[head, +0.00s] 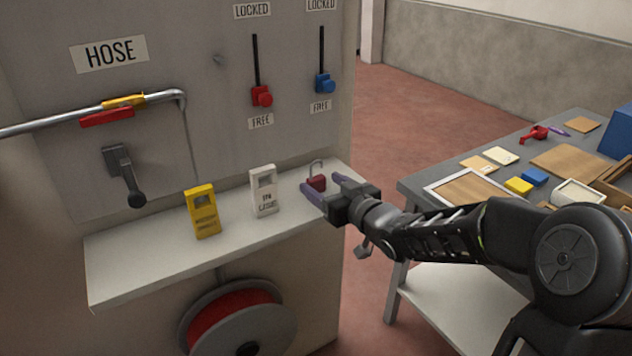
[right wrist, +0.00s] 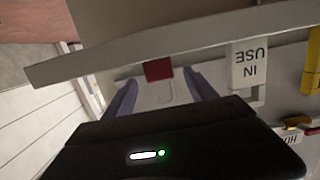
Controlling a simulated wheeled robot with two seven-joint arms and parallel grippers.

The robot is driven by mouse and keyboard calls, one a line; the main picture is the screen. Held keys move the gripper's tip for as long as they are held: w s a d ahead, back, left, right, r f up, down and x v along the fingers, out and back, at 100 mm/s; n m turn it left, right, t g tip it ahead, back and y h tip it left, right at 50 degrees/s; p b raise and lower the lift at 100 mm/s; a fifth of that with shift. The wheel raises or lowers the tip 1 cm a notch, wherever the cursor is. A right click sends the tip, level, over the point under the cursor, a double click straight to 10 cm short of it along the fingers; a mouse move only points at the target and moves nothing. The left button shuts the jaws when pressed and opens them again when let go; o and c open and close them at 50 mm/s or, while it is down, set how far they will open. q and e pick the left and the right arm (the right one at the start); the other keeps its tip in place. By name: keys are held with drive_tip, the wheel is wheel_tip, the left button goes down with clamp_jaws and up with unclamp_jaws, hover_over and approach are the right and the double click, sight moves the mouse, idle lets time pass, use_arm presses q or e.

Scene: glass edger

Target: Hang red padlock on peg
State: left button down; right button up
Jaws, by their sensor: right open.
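The red padlock (head: 317,184) stands upright on the white shelf (head: 130,262) near its right end, with its metal shackle up. In the right wrist view the padlock (right wrist: 158,69) appears upside down between the two fingers. My right gripper (head: 323,183) is open, with one purple finger on each side of the padlock. I cannot tell whether either finger touches it. A small dark peg-like nub (head: 217,60) sticks out of the grey panel above the shelf; I cannot tell for sure that it is the peg. My left gripper is not in view.
A white tag (head: 264,192) stands just left of the padlock, and a yellow tag (head: 203,212) farther left. A lever (head: 124,178) and a pipe (head: 60,123) are on the panel. A hose reel (head: 240,318) hangs below the shelf. A cluttered table (head: 420,187) stands right.

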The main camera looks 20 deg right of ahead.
drive_tip(key=shift+w+f, duration=0.1)
drive_tip(key=shift+w, duration=0.55)
drive_tip(key=shift+c, duration=0.3)
clamp_jaws()
idle(0.3)
